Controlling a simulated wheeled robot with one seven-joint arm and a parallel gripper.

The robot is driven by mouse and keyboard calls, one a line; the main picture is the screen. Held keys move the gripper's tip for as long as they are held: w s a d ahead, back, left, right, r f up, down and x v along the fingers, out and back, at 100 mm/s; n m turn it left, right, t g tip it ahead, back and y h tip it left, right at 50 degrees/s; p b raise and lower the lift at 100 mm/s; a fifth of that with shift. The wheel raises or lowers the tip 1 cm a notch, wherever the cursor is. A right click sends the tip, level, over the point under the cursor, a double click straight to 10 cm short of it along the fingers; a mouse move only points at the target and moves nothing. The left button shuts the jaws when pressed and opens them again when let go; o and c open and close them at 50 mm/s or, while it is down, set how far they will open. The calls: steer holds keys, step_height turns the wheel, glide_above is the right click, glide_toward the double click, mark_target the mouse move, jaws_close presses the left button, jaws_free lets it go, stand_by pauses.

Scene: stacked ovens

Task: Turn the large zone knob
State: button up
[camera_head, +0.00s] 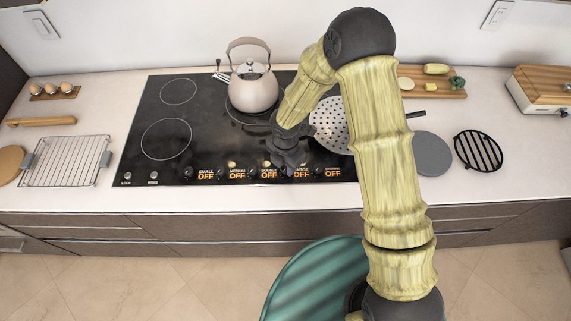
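The black cooktop (140,160) has a row of small dark knobs and orange OFF readouts along its front edge. The large zone readout (301,173) reads OFF, right of the middle of the row. My gripper (285,163) is dark and points down over the front of the cooktop, just left of that readout. It overlaps the knob row there, so the large zone knob is hidden or too small to make out. I cannot tell whether the gripper touches a knob. Its fingers are too small and dark to tell open from shut.
A kettle (252,92) stands on the cooktop behind my gripper. A perforated round pan (329,122) lies right of it, partly behind my arm. A wire rack (66,162) is on the left counter; a grey disc (433,155) and black trivet (479,151) are on the right.

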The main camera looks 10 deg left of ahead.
steer(key=shift+m, duration=0.5)
steer(key=shift+c, duration=0.4)
steer(key=shift+a+f+m+b, duration=0.1)
steer(key=shift+m+b, duration=0.65)
steer(key=shift+m, duration=0.15)
steer(key=m+b, duration=0.2)
steer(key=m, duration=0.2)
steer(key=m+b, duration=0.1)
steer(key=m, duration=0.2)
steer(key=shift+m+b, duration=0.3)
steer(key=shift+m, duration=0.1)
steer(key=m+b, duration=0.1)
steer(key=m, duration=0.2)
steer(key=shift+m, duration=0.3)
steer(key=m+b, duration=0.1)
steer(key=m, duration=0.3)
steer(key=shift+m+b, duration=0.3)
steer(key=shift+b, duration=0.1)
steer(key=m, duration=0.5)
steer(key=shift+r+b, duration=0.2)
steer(key=shift+b, duration=0.2)
steer(key=shift+w, duration=0.1)
